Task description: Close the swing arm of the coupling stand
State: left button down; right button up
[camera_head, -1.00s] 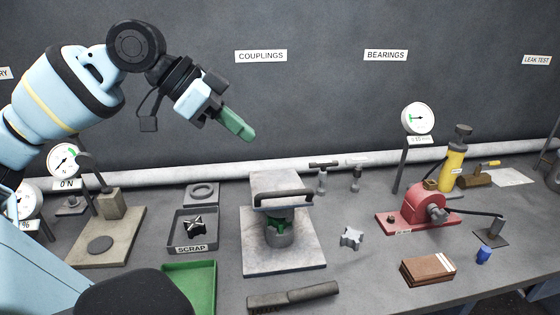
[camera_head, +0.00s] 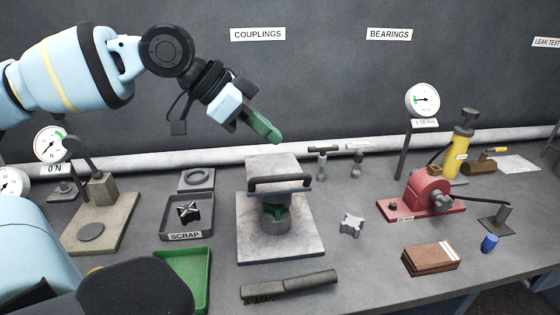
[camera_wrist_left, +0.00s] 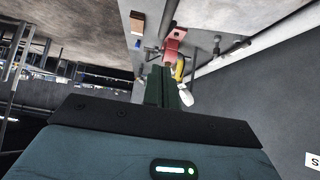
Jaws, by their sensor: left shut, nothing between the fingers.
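The coupling stand (camera_head: 252,238) is in the middle of the bench in the head view, a square grey base plate with a block-shaped upper part. Its swing arm, with a dark bar handle (camera_head: 281,183) at the front, sits raised above the base. Below it a round grey seat holds a green part (camera_head: 274,211). My left gripper (camera_head: 275,136), with green fingers, is shut and empty, above and behind the stand's top, apart from it. Its fingers also show in the left wrist view (camera_wrist_left: 168,88), shut together. My right gripper is not in view.
A scrap tray (camera_head: 187,237) and a green tray (camera_head: 182,280) stand left of the stand. A dark brush (camera_head: 290,287) lies in front. A metal star-shaped part (camera_head: 351,224) and a red press (camera_head: 430,196) are to the right. Free bench lies between them.

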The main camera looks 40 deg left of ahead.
pick_arm(q)
jog(key=f, duration=0.1)
jog(key=w+f, duration=0.1)
jog(key=f, duration=0.1)
jog(key=d+f, duration=0.1)
jog(key=shift+w+f, duration=0.15)
jog(key=shift+f, duration=0.65)
